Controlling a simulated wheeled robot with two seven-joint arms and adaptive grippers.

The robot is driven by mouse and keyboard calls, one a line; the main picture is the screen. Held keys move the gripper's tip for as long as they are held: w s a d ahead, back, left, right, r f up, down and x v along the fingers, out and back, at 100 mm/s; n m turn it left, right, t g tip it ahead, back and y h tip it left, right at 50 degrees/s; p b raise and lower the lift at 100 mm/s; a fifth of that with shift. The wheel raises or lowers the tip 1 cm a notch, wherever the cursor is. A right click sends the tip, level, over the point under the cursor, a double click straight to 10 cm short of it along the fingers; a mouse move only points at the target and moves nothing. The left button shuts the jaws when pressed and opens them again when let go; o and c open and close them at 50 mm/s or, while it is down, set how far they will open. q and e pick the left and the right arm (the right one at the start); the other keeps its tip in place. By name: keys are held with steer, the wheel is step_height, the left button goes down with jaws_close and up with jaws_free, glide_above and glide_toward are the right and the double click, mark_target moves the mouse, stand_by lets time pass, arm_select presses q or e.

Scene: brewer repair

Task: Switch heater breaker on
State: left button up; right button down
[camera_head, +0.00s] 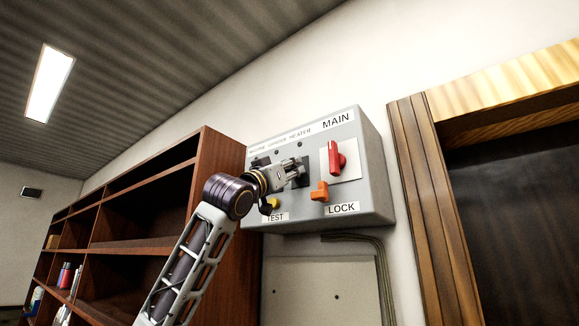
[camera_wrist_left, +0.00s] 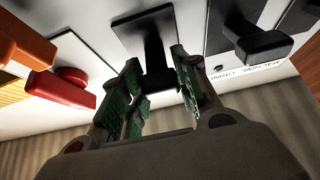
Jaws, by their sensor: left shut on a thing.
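The grey breaker box (camera_head: 372,190) hangs on the wall, with labels along its top and a red MAIN handle (camera_head: 336,157). My left gripper (camera_head: 296,172) is at the box's front, at the breaker under the HEATER label. In the left wrist view the fingers are on either side of the black heater breaker lever (camera_wrist_left: 156,55) and shut on it. The gripper partly hides this breaker in the head view. Another black breaker lever (camera_wrist_left: 258,42) shows to the right in the wrist view. My right gripper is not in view.
An orange LOCK piece (camera_head: 319,192) sits just below the red handle, close to the gripper. A yellow TEST button (camera_head: 271,204) is at the lower left. A wooden shelf unit (camera_head: 215,165) stands left of the box; a wooden door frame (camera_head: 425,180) is to the right.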

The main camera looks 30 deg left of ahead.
arm_select(q)
steer(key=shift+r+g, duration=0.7)
steer(key=shift+g, duration=0.5)
steer(key=shift+w+r+g, duration=0.1)
steer(key=shift+r+g, duration=0.4)
steer(key=shift+g, duration=0.6)
steer(key=shift+r+g+y, duration=0.1)
steer(key=shift+g+y, duration=0.2)
steer(key=shift+y, duration=0.1)
steer(key=o, duration=1)
steer(key=shift+w, duration=0.1)
steer(key=shift+o, duration=0.2)
steer(key=s+f, duration=0.1)
steer(key=s, duration=1.1)
steer(key=shift+a+f, duration=0.2)
steer(key=shift+a, duration=0.25)
steer(key=shift+w, duration=0.1)
